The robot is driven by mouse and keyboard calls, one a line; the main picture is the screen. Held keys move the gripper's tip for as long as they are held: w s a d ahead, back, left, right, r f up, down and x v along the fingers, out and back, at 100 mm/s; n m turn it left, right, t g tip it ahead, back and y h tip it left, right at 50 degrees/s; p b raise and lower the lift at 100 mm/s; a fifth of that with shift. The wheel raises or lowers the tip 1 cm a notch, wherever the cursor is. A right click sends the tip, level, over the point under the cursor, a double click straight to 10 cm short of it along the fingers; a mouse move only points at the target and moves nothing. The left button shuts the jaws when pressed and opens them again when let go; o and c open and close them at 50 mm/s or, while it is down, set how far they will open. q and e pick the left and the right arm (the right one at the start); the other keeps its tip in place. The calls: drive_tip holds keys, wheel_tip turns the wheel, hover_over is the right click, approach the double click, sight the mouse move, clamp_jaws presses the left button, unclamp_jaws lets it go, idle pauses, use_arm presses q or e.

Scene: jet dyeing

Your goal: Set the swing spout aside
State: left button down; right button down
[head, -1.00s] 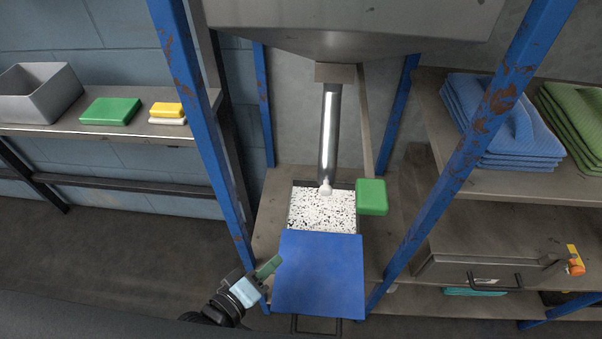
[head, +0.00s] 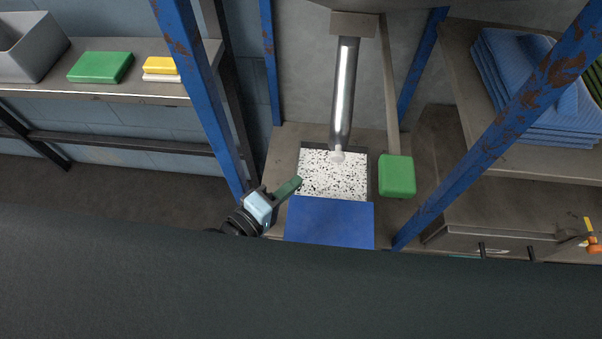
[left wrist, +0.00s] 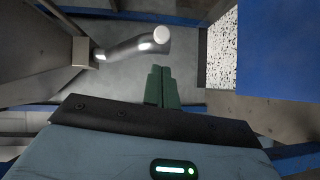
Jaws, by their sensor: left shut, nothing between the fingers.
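The swing spout (head: 343,95) is a shiny metal pipe hanging from a bracket (head: 353,24) under the grey hopper. Its pale lower end (head: 337,155) is over a box of black-and-white speckled material (head: 332,175). The spout also shows in the left wrist view (left wrist: 130,48), its round end up and left of the fingertips, apart from them. My left gripper (head: 297,181) has green fingers, shut and empty, by the left edge of the box. Its fingers show in the left wrist view (left wrist: 161,72). My right gripper is not in view.
A blue panel (head: 330,222) covers the box's near part. A green block (head: 397,175) hangs on a thin bar right of the spout. Blue posts (head: 205,95) stand either side. Shelves hold a grey bin (head: 30,45) at left and blue folded cloths (head: 540,90) at right.

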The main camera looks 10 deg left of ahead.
use_arm(q)
drive_tip(key=r+x, duration=0.1)
drive_tip(key=x, duration=0.7)
drive_tip(key=shift+w+d+f, duration=0.25)
drive_tip(key=shift+w+f, duration=0.15)
drive_tip(key=shift+f, duration=0.15)
drive_tip(key=shift+d, duration=0.1)
